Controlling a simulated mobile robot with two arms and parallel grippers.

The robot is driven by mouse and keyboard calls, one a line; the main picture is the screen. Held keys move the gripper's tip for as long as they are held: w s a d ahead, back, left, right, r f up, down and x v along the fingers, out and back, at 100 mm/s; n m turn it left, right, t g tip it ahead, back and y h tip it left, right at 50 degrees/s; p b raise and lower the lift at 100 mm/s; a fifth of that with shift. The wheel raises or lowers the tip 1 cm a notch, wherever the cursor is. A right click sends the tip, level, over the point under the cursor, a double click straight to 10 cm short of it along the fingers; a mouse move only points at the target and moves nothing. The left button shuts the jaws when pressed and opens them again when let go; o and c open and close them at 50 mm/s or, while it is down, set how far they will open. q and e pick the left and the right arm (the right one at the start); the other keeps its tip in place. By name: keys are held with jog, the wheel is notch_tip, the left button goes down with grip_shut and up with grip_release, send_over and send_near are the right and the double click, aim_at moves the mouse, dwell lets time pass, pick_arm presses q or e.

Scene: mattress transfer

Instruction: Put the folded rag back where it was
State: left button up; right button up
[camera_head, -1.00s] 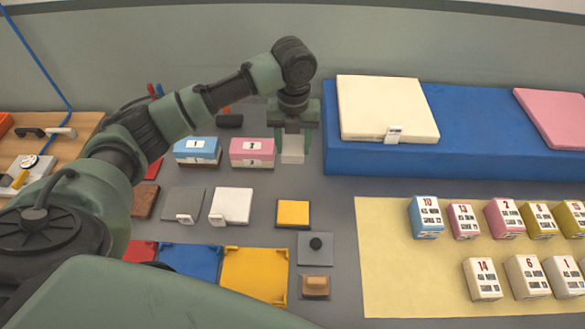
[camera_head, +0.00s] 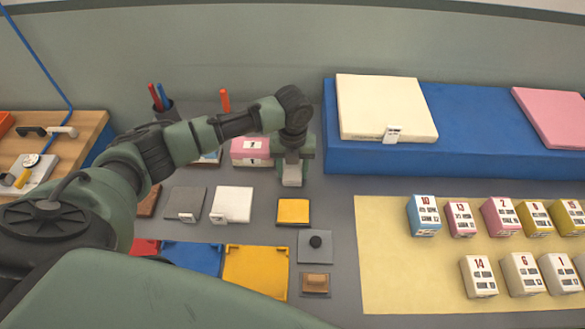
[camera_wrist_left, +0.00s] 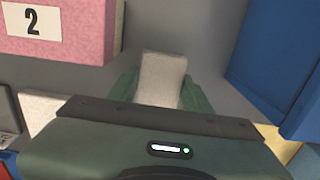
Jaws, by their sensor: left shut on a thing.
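The folded rag (camera_head: 292,175) is a small pale grey-white block held upright in my left gripper (camera_head: 293,163). In the left wrist view the rag (camera_wrist_left: 162,78) stands between the two green fingers, which are shut on it. The gripper is just right of the pink box marked 2 (camera_head: 250,150) and left of the blue mattress block (camera_head: 400,160). Grey table shows around the rag; I cannot tell if its lower end touches the table. My right gripper is not in view.
Below the gripper lie a yellow pad (camera_head: 293,211), a white tagged pad (camera_head: 232,202) and a grey tagged pad (camera_head: 183,202). Nearer are a yellow tray (camera_head: 257,270), a blue tray (camera_head: 192,262) and a black-knobbed plate (camera_head: 315,252). Numbered boxes stand on a yellow mat (camera_head: 400,285).

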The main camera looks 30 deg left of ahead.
aim_at(293, 171)
pick_arm(q)
jog(key=shift+f, duration=0.15)
jog(key=o, duration=1.2)
jog(key=shift+o, duration=0.6)
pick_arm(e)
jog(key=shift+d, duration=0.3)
pick_arm(q)
notch_tip(293, 171, up, 12)
jog(key=b, duration=0.1)
jog(key=shift+r+b, duration=0.2)
jog(key=shift+b, duration=0.1)
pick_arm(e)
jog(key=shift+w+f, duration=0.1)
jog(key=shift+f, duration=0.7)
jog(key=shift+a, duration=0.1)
